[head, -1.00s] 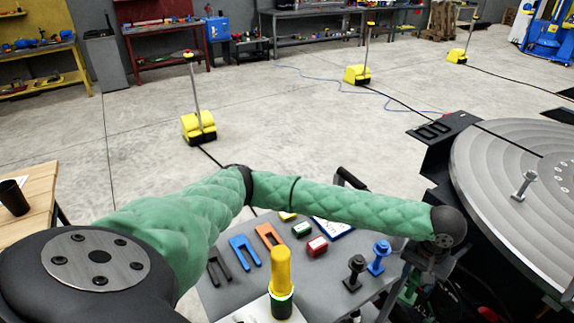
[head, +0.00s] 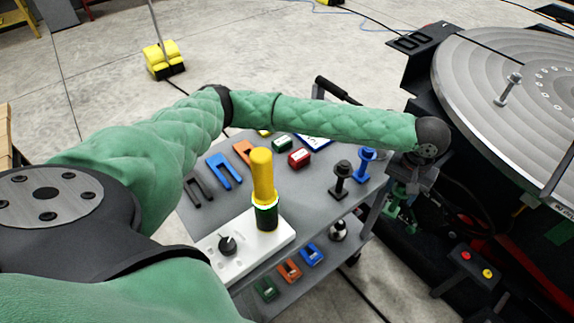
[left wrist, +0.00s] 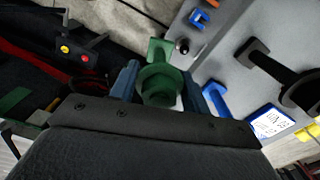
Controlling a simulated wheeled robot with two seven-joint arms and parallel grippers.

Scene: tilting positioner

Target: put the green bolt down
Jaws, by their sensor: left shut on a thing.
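My left gripper (left wrist: 160,84) is shut on the green bolt (left wrist: 160,80), which sits between its two bluish fingers in the left wrist view. In the head view the left gripper (head: 403,190) hangs just off the right edge of the grey cart (head: 222,210), and the green bolt (head: 399,216) shows partly below it. On the cart's right side stand a black bolt (head: 341,180) and a blue bolt (head: 366,164), both upright. The blue bolt is the closer one to the gripper. My right gripper is not in view.
The round positioner table (head: 470,80) with one grey bolt (head: 510,88) stands at right.

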